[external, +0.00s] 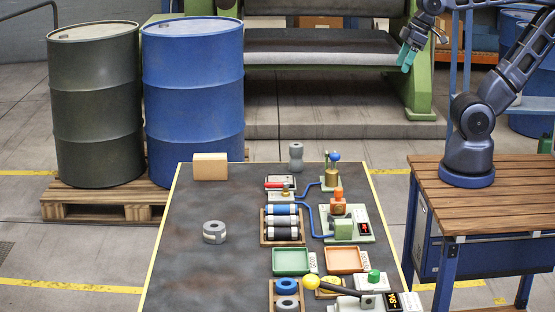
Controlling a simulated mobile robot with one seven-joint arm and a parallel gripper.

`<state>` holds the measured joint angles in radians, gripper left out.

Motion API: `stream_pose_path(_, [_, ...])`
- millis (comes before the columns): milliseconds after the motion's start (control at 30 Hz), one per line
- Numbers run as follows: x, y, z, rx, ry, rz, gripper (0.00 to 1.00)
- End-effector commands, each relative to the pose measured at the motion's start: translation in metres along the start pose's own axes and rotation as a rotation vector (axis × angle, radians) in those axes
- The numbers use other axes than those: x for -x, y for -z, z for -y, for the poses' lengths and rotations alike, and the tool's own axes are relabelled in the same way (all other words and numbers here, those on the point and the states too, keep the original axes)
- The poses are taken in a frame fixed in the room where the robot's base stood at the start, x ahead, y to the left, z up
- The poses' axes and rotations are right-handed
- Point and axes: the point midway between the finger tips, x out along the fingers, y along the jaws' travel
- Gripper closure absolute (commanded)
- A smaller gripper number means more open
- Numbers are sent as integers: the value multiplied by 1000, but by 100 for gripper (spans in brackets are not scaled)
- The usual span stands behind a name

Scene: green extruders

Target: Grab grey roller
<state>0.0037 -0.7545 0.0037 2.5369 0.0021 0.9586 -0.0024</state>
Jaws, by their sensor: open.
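My gripper (405,61), with teal fingers, hangs in the air at the upper right, above and beyond the far right of the dark table (190,270). It is open and nothing shows between its fingers. A grey spool-shaped piece (296,156) stands upright at the table's far edge, right of centre. A short grey cylinder with a hole in its top (214,232) sits on the left half of the table. Either could be the grey roller; I cannot tell which. My gripper is well apart from both.
A wooden rack (264,240) holds several dark, blue and pale rollers. A tan block (210,166) stands at the far left. Small devices with blue tubing (308,218), a green tray (291,261) and an orange tray (345,259) fill the right side. The table's left front is clear.

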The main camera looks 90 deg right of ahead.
Motion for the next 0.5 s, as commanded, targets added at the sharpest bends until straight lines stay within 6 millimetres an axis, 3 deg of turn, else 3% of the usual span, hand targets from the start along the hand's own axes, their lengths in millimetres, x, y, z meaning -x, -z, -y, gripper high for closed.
stream_pose_path(167, [-4, 6, -3, 35, -19, 7, 32])
stream_pose_path(500, [-49, 58, -38, 435, -172, 95, 32])
